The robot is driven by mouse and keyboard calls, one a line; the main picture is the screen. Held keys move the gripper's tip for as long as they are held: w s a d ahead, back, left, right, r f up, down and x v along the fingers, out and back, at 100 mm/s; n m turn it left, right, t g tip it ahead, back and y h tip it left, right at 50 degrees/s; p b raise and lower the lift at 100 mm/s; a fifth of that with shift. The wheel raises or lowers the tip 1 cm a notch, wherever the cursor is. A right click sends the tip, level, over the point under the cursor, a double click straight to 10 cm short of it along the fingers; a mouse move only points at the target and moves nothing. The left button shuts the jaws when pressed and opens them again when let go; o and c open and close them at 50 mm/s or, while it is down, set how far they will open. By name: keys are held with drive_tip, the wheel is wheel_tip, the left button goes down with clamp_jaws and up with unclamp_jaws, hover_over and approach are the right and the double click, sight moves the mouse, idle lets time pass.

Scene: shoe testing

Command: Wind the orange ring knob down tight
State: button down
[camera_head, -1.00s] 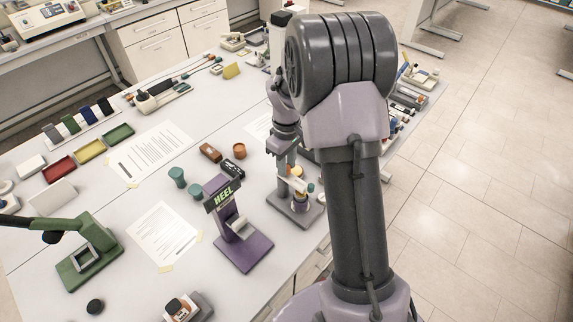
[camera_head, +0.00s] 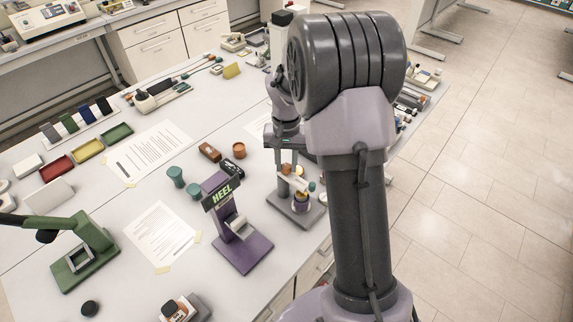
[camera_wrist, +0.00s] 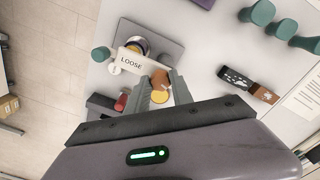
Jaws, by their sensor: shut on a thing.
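The orange ring knob (camera_wrist: 160,78) lies between my fingertips in the wrist view, with a yellow round part (camera_wrist: 159,97) just below it in the picture. My gripper (camera_wrist: 161,82) is shut on the orange knob. The grey fixture base (camera_wrist: 168,48) shows beyond the sign. In the head view the fixture base (camera_head: 299,212) stands near the table's right edge, with my gripper (camera_head: 290,168) above it, pointing down. The knob is mostly hidden there.
The purple HEEL stand (camera_head: 240,250) is left of the fixture. Teal pieces (camera_head: 176,177), a brown block (camera_head: 209,152) and an orange-brown cup (camera_head: 239,150) stand behind it. A red-topped piece (camera_wrist: 121,102) is near my left finger.

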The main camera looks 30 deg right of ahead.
sight(286, 166)
drive_tip(key=m+b, duration=0.1)
drive_tip(key=m, duration=0.2)
drive_tip(key=shift+w+m, duration=0.1)
drive_tip(key=shift+m, duration=0.3)
drive_tip(key=m+b, duration=0.1)
drive_tip(key=m, duration=0.2)
drive_tip(key=shift+m, duration=0.3)
drive_tip(key=m+b, duration=0.2)
drive_tip(key=m, duration=0.4)
drive_tip(key=shift+r+m, duration=0.1)
drive_tip(key=shift+m, duration=0.2)
drive_tip(key=c, duration=1.1)
unclamp_jaws()
wheel_tip(286, 166, up, 17)
drive_tip(key=p, duration=0.5)
drive_tip(key=shift+r, duration=0.2)
